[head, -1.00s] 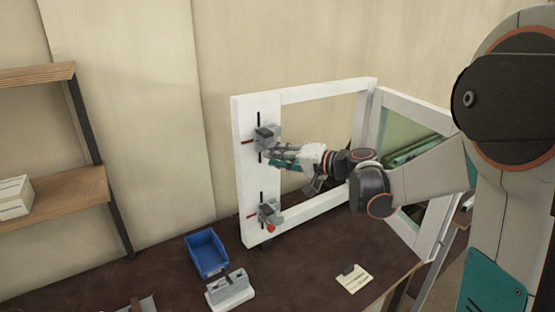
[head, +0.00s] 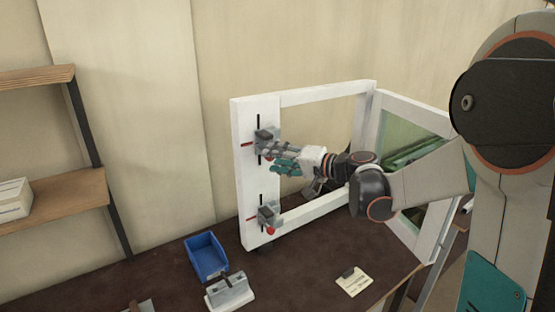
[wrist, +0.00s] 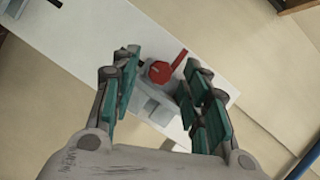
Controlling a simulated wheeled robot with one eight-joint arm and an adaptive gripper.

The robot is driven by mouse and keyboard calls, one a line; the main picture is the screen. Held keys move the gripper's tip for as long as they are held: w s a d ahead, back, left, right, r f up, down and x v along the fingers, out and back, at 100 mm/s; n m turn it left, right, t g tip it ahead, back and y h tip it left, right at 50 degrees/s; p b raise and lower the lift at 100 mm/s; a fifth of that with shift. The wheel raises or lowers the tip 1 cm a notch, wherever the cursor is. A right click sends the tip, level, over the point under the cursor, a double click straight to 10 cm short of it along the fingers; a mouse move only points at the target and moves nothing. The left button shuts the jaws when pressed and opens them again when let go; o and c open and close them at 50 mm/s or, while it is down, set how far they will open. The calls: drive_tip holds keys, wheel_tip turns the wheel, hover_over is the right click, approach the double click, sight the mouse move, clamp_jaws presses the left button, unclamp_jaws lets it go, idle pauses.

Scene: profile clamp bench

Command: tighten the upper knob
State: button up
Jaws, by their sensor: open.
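The upper knob (wrist: 160,72) is red with a red lever-like bar beside it. It shows in the wrist view between my fingertips, a little beyond them. It sits on a grey clamp (head: 266,139) on the white frame's left upright (head: 243,180). In the head view my gripper (head: 276,160) is in front of the upper clamp and hides the upper knob. My gripper, also in the wrist view (wrist: 157,85), is open, with teal pads on both sides of the knob. I cannot tell whether a finger touches it. The lower clamp (head: 266,213) has a red knob (head: 270,231).
A blue bin (head: 206,257) and a grey-white block (head: 230,291) stand on the dark bench below the frame. A paper tag (head: 353,281) lies to the right. A hinged glazed panel (head: 400,170) stands open at right. Wooden shelves (head: 50,200) are at left.

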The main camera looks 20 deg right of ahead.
drive_tip(key=v, duration=1.2)
drive_tip(key=shift+a+f, duration=0.1)
